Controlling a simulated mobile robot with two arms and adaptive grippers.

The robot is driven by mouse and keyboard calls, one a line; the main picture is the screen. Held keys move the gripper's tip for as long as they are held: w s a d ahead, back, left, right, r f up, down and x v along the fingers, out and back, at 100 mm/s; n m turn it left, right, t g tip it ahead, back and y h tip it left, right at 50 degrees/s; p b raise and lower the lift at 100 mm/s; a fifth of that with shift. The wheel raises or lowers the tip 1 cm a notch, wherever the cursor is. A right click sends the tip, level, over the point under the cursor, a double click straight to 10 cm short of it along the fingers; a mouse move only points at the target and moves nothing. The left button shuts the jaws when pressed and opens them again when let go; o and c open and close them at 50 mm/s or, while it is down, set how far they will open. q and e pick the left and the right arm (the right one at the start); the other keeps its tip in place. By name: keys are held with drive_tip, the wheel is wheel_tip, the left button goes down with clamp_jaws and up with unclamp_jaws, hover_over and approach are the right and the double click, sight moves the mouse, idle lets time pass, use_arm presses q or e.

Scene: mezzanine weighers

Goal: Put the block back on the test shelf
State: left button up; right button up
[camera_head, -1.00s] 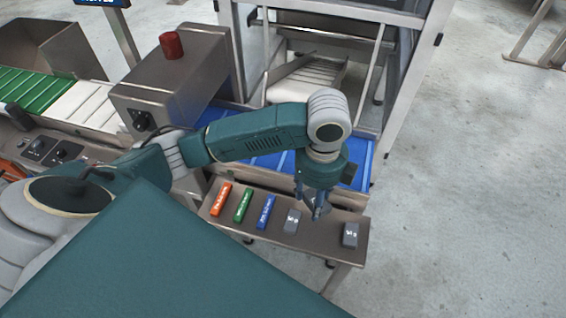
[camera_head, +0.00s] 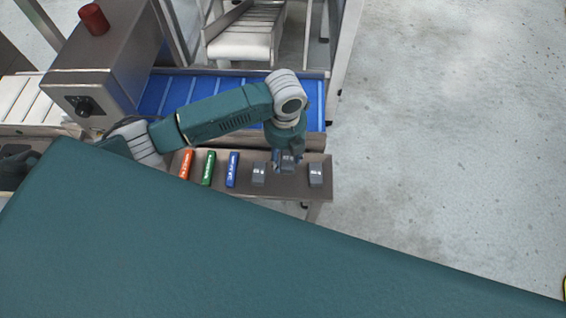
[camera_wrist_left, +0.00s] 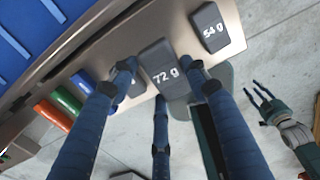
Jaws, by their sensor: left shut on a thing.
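My left gripper (camera_head: 287,167) is shut on a grey block marked 72 g (camera_wrist_left: 163,72), which shows between its fingers in the left wrist view. The block appears to be just above the steel test shelf (camera_head: 290,188); the gap is hard to judge. On the shelf, one grey block (camera_head: 259,173) lies left of the gripper, and another, marked 54 g (camera_wrist_left: 210,28), lies to the right. My right gripper (camera_wrist_left: 265,96) shows only in the left wrist view, off to the right, with fingers spread and empty.
Orange (camera_head: 186,164), green (camera_head: 208,168) and blue (camera_head: 232,169) bars lie in a row on the shelf's left part. A blue belt (camera_head: 200,92) runs behind the shelf. A steel box with a red button (camera_head: 93,19) stands at left. The floor at right is clear.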

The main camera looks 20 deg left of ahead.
sight(285, 158)
use_arm(q)
wheel_tip(285, 158, down, 7)
drive_tip(key=shift+r, duration=0.1)
drive_tip(key=shift+f, duration=0.4)
use_arm(e)
drive_tip(key=shift+s+a+r, duration=0.1)
drive_tip(key=shift+a+r, duration=0.2)
use_arm(q)
drive_tip(key=shift+f, duration=0.1)
drive_tip(key=o, duration=1.3)
drive_tip(key=shift+c, duration=0.2)
use_arm(e)
drive_tip(key=shift+d, duration=0.15)
use_arm(q)
drive_tip(key=shift+r, duration=0.2)
wheel_tip(285, 158, up, 12)
drive_tip(key=shift+f, duration=0.1)
use_arm(e)
drive_tip(key=shift+d+f, duration=0.1)
drive_tip(key=shift+f, duration=0.35)
